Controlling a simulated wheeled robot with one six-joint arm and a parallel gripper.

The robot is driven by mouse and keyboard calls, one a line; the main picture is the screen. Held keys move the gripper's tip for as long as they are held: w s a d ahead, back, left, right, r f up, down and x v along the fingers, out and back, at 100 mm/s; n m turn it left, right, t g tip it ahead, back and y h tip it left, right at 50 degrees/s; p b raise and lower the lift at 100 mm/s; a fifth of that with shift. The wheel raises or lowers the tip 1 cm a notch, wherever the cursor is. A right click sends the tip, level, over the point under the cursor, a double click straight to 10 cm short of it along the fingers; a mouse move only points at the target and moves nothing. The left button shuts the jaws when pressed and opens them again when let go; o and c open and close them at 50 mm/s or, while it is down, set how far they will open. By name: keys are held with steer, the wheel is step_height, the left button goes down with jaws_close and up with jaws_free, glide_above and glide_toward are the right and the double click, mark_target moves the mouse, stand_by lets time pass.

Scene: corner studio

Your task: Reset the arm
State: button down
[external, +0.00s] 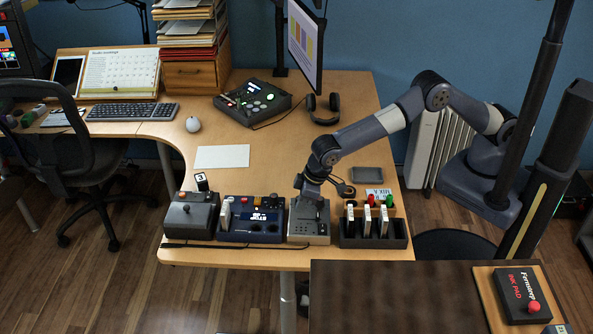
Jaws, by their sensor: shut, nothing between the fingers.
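My arm reaches in from the right over the front edge of the wooden desk (360,90). My gripper (307,199) points down over a small grey box (308,230) at the front of the desk. It is shut and holds nothing. Its tips are small and dark here, and I cannot tell whether they touch the box.
A dark slotted rack (395,241) with white cards stands right. A monitor (305,45) and headphones (323,108) are behind. Bare desk lies around a white sheet (222,156).

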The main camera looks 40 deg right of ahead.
mark_target(292, 219)
steer(key=f, duration=0.1)
steer(key=w+a+f, duration=0.1)
steer(key=shift+w+a+f+p, duration=0.15)
steer(key=shift+w+f+p, duration=0.1)
steer(key=shift+f+p, duration=0.15)
steer(key=shift+w+a, duration=0.25)
steer(key=b+v, duration=0.1)
steer(key=v, duration=0.6)
steer(key=shift+r+b, duration=0.25)
steer(key=shift+b, duration=0.05)
